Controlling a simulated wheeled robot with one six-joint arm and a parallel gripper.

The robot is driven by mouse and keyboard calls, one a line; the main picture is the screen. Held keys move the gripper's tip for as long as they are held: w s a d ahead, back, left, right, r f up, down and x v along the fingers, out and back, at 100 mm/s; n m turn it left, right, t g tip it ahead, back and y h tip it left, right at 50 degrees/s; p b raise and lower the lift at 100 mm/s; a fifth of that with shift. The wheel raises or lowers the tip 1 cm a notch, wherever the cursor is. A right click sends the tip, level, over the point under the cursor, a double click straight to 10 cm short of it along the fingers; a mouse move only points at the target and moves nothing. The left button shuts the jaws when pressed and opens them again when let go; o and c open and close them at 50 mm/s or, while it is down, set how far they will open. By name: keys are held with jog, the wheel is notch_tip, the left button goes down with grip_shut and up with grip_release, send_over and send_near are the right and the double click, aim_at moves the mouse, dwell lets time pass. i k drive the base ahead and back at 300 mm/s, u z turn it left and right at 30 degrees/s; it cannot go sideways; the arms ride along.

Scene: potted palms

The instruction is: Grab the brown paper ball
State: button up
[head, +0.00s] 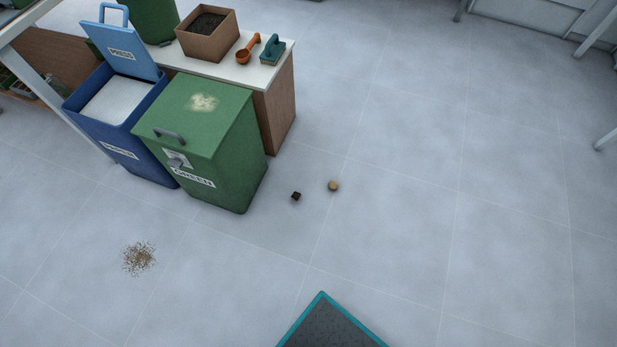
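A small tan-brown round ball (333,185) lies on the floor to the right of the green bin, in the head view. It looks like the brown paper ball, though it is too small to make out its surface. A smaller dark brown lump (296,196) lies on the floor just left of it, apart from it. My gripper is not in view.
A closed green bin (222,125) has a pale smear on its lid. A blue bin (97,128) beside it has its lid raised. Behind is a bench (273,76) with a soil box, scoop and brush. Debris (139,258) lies front left. Floor right is clear.

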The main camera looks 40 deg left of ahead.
aim_at(333, 185)
jog(key=u, duration=1)
jog(key=i, duration=0.95)
jog(key=u, duration=0.8)
